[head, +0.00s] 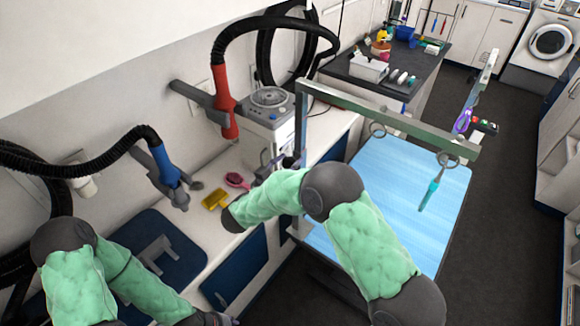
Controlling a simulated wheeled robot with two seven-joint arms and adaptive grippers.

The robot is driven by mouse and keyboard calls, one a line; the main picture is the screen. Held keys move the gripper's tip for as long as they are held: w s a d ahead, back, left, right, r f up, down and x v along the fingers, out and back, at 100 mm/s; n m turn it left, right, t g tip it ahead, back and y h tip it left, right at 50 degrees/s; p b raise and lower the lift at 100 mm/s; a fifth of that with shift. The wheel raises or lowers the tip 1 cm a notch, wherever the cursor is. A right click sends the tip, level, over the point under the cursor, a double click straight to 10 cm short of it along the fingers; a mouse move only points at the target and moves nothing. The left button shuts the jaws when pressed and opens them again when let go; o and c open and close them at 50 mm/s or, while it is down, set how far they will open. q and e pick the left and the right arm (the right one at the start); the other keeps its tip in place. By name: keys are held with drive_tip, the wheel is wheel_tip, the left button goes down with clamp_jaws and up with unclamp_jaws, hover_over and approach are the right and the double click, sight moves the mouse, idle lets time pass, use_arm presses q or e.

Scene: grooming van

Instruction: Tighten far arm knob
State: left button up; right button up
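The grooming table (440,225) has a light blue top, and a grey metal arm (390,117) spans above it. The arm's upright post (300,125) stands at the table's left edge. A small dark part, possibly a knob (289,162), sits low beside this post; I cannot tell for sure. My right arm reaches across the near side of the table. My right gripper (268,163) seems to show small and dark just left of the post, partly hidden by my forearm; contact and finger opening are unclear. My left gripper (222,319) is mostly cut off at the bottom edge.
A red dryer nozzle (224,100) and a blue one (165,165) hang along the left counter. A yellow brush (215,200) and pink brush (236,180) lie there. A white-grey machine (268,115) stands behind the post. A teal tool (429,193) hangs over the table.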

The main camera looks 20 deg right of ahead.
drive_tip(key=c, duration=0.5)
drive_tip(key=shift+o, duration=0.2)
drive_tip(key=shift+m, duration=0.4)
drive_tip(key=o, duration=1.2)
drive_tip(key=shift+r, duration=0.1)
drive_tip(key=shift+c, duration=0.2)
drive_tip(key=v, duration=1.2)
